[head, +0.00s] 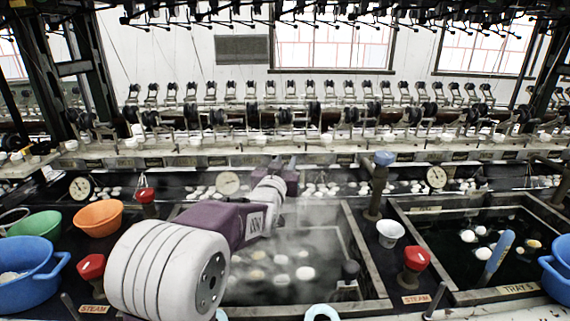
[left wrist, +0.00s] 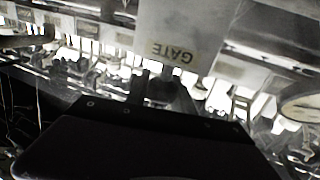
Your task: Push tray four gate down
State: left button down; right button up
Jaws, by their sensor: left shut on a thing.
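The tray four gate (left wrist: 180,25) is a pale plate with a GATE label, upside down in the left wrist view. My left gripper (head: 290,175) reaches over the middle basin to its back edge. It also shows in the left wrist view (left wrist: 168,88), shut on a small part at the gate label's edge, probably the gate's handle. In the head view my arm and gripper hide the gate. The middle basin (head: 368,262), left of the one marked TRAY 5, holds steaming dark water and pale cocoons. My right gripper is not in view.
The right basin (head: 525,291) has cocoons and a blue-handled tool (head: 497,258). Bowls (head: 98,216) lie at the left.

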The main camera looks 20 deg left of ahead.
pick_arm(q)
jog(key=shift+f, duration=0.1)
notch_tip(320, 180, down, 6)
jog(key=b, duration=0.5)
jog(key=shift+r, duration=0.25)
jog(key=c, duration=1.3)
grip_release()
jog(key=shift+o, duration=1.1)
jog(key=shift+r, duration=0.1)
jog(key=s+d+p, duration=0.1)
jog(key=s, duration=0.8)
jog(key=shift+d, duration=0.35)
